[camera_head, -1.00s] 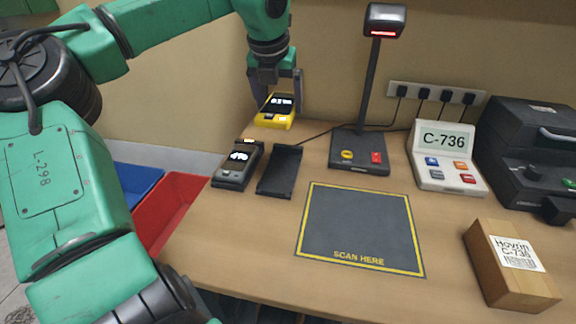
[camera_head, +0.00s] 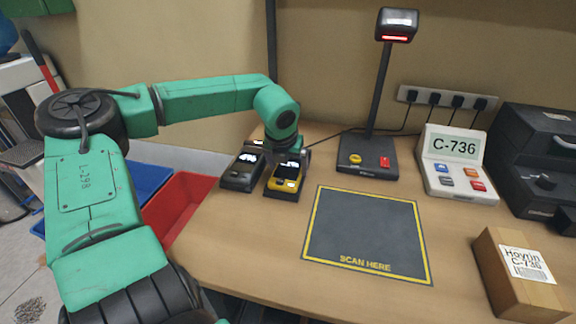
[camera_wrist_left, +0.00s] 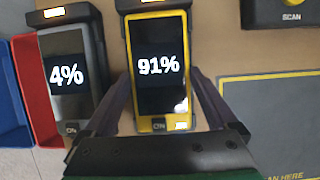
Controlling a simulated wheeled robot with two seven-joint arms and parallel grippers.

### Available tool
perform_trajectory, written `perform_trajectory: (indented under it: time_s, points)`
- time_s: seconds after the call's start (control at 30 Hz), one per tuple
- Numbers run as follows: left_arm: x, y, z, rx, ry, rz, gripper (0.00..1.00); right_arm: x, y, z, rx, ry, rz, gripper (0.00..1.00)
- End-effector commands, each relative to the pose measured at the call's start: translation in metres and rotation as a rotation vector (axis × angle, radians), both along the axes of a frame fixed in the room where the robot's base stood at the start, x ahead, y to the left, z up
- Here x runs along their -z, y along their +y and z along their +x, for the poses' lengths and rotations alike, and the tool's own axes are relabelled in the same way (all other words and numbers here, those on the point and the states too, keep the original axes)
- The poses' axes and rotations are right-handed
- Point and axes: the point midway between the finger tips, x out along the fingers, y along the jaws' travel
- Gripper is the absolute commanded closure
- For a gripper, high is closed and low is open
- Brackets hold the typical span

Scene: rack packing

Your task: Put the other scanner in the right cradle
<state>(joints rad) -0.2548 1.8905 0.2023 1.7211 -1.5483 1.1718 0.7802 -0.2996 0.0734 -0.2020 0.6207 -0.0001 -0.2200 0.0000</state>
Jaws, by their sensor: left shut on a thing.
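The yellow scanner (camera_head: 287,178) lies in the right cradle (camera_head: 282,197), face up. In the left wrist view the yellow scanner (camera_wrist_left: 160,72) reads 91%. My left gripper (camera_head: 290,158) is around it, shut on it, with one finger along each side. The grey scanner (camera_head: 243,170) sits in the left cradle beside it, and in the left wrist view (camera_wrist_left: 72,75) it reads 4%. The gripper and arm cover part of the yellow scanner's far end in the head view. My right gripper is not in view.
A scan mat (camera_head: 368,232) lies to the right, bare. Behind it stand a lamp-like scan post (camera_head: 370,155), a C-736 display (camera_head: 455,165) and a black printer (camera_head: 535,160). A cardboard box (camera_head: 515,275) is at front right. Red (camera_head: 180,207) and blue bins are left of the table.

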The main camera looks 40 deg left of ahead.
Motion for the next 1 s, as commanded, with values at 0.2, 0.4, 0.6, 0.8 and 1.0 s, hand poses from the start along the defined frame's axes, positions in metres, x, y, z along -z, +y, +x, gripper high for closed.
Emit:
perform_trajectory:
  time_s: [0.2, 0.4, 0.6, 0.8, 1.0]
  points:
    - [0.001, 0.0, 0.0, 0.0, 0.0, 0.001, 0.0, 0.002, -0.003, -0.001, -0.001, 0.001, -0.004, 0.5]
    - [-0.005, 0.0, 0.0, 0.0, 0.001, 0.0, 0.0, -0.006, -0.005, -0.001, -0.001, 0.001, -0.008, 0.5]
    - [-0.031, -0.006, -0.009, 0.001, -0.008, 0.0, 0.0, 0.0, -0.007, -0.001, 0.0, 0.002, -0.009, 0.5]
    - [-0.082, -0.016, -0.028, -0.001, -0.007, 0.002, 0.0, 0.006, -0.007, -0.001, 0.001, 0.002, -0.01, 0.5]
    - [-0.11, -0.021, -0.039, 0.0, -0.002, 0.001, 0.0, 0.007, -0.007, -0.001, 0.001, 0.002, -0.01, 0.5]
